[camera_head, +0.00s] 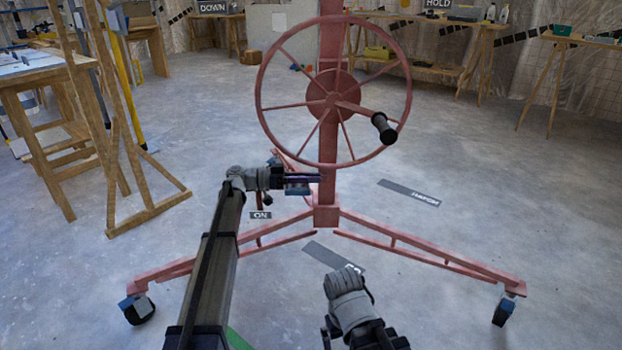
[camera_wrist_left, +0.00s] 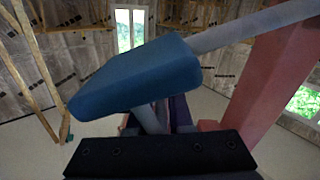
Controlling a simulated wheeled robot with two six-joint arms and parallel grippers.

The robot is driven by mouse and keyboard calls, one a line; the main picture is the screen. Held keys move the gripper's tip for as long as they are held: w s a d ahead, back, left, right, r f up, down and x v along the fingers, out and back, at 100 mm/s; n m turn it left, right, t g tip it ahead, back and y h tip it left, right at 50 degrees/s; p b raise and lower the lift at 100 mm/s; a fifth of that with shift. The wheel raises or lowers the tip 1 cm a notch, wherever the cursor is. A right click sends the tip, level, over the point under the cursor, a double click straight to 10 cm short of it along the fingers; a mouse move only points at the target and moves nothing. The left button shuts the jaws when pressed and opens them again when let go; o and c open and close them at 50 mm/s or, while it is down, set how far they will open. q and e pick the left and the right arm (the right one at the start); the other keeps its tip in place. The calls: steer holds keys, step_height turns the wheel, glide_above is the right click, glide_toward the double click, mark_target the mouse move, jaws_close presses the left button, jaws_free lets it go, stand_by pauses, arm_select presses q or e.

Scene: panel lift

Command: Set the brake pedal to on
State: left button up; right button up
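The brake pedal shows large in the left wrist view as a blue pad (camera_wrist_left: 135,75) on a grey rod, close above the black gripper body. In the head view a small blue part, likely the pedal (camera_head: 297,191), sits left of the red post, just below my left gripper (camera_head: 308,177). My left gripper points right toward the post, low behind the wheel. The pad hides most of its fingers, so I cannot tell whether they are open or whether they touch the pedal. An ON label (camera_head: 261,215) lies below the gripper. Of my right arm, only grey and black links show at the bottom.
The red lift stand has a large handwheel (camera_head: 333,98) with a black knob and splayed legs on casters (camera_head: 503,312). Two more labels lie on the floor. Wooden trestles (camera_head: 150,200) stand at the left and benches at the back.

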arm_select(q)
jaws_close()
steer(key=shift+w, duration=0.1)
stand_by(0.8)
steer(key=shift+s+f+b, duration=0.55)
steer(key=shift+f+b, duration=0.2)
steer(key=shift+o, duration=2.4)
jaws_free()
steer(key=a, duration=0.7)
steer(key=shift+s+a, duration=0.3)
steer(key=shift+a, duration=0.1)
